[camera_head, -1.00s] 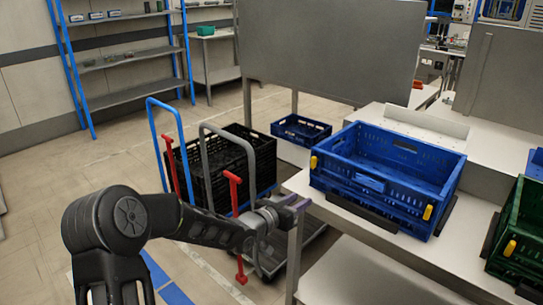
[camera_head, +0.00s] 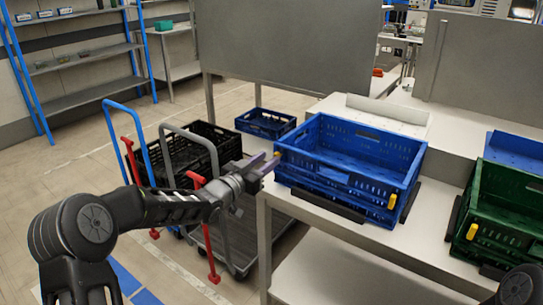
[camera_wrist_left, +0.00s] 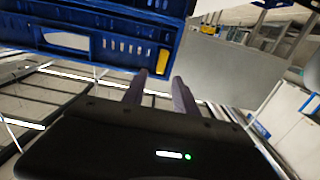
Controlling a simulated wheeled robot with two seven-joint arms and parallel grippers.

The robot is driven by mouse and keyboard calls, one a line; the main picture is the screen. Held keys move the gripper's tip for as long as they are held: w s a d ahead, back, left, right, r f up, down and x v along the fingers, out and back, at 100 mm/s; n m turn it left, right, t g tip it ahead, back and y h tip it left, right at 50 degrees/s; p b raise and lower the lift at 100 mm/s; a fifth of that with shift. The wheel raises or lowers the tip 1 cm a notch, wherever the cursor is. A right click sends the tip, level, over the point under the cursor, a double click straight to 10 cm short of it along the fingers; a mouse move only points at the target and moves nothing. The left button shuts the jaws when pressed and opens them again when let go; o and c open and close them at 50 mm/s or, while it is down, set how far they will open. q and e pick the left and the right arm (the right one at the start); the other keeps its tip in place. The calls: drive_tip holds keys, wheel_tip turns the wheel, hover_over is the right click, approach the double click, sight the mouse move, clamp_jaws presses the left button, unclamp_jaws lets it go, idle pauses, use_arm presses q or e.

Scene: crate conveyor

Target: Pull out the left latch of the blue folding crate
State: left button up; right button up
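The blue folding crate (camera_head: 350,172) stands upright and empty on the light workbench. Its left latch is a small yellow tab, mostly hidden by my gripper in the head view; it shows clearly in the left wrist view (camera_wrist_left: 163,60). The right yellow latch (camera_head: 392,201) is at the front right corner. My left gripper (camera_head: 268,162) is at the crate's left front corner. In the left wrist view its two fingers (camera_wrist_left: 160,78) are apart with nothing between them, and the latch lies just beyond their tips. Whether they touch the crate is unclear. My right gripper is out of view.
A green crate (camera_head: 500,210) stands on the bench at the right. A small blue crate (camera_head: 266,123) is behind to the left. Black crates (camera_head: 215,137) sit on a trolley with a grey handle (camera_head: 190,134) and red posts, close behind my left arm.

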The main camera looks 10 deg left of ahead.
sight(275, 154)
use_arm(q)
drive_tip(key=shift+x, duration=1.5)
drive_tip(key=shift+c, duration=0.5)
clamp_jaws()
